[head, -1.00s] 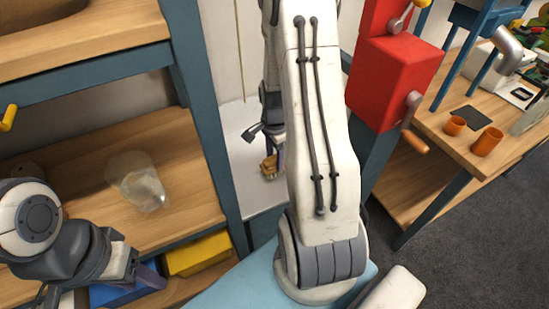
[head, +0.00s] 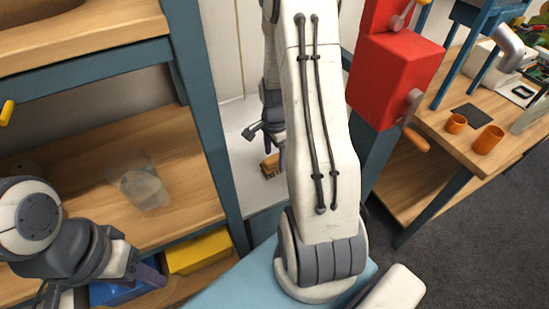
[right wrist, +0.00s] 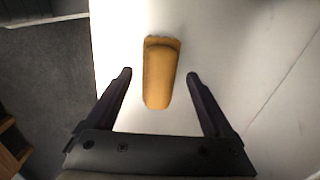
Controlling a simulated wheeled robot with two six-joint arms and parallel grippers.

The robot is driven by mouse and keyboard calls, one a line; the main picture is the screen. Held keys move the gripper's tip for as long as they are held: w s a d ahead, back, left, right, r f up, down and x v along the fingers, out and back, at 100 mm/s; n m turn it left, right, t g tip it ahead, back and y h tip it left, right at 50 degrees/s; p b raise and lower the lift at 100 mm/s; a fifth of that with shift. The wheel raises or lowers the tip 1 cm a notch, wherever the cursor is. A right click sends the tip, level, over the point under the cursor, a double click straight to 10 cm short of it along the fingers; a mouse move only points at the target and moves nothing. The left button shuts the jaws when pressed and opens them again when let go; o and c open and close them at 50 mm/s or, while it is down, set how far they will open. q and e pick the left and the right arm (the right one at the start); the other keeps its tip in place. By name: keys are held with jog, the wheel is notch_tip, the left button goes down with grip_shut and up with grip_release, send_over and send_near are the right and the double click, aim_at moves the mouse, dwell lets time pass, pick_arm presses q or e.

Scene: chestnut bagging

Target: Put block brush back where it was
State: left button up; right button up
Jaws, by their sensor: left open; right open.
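The block brush (head: 270,165) has a wooden-yellow body and lies on the white surface between the shelf unit and the red machine. It also shows in the right wrist view (right wrist: 161,80), lying lengthwise between and beyond my right gripper's fingers, with a gap on both sides. My right gripper (right wrist: 158,75) is open and empty above it. In the head view its fingers (head: 275,147) are partly hidden by my arm. My left gripper (head: 148,275) is at the lower left in front of the shelf unit, open, its fingertips partly hidden.
A wooden shelf (head: 195,198) with a clear plastic bag (head: 143,186) stands left; a yellow bin (head: 198,252) and a blue bin (head: 115,293) sit below. A red machine (head: 388,80) and a workbench (head: 465,145) with orange cups (head: 488,140) stand right. White surface around the brush is clear.

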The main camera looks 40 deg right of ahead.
aim_at(276, 156)
notch_tip(276, 156, up, 10)
jog(key=shift+d+f, duration=0.15)
jog(key=shift+d, duration=0.1)
dwell(0.5)
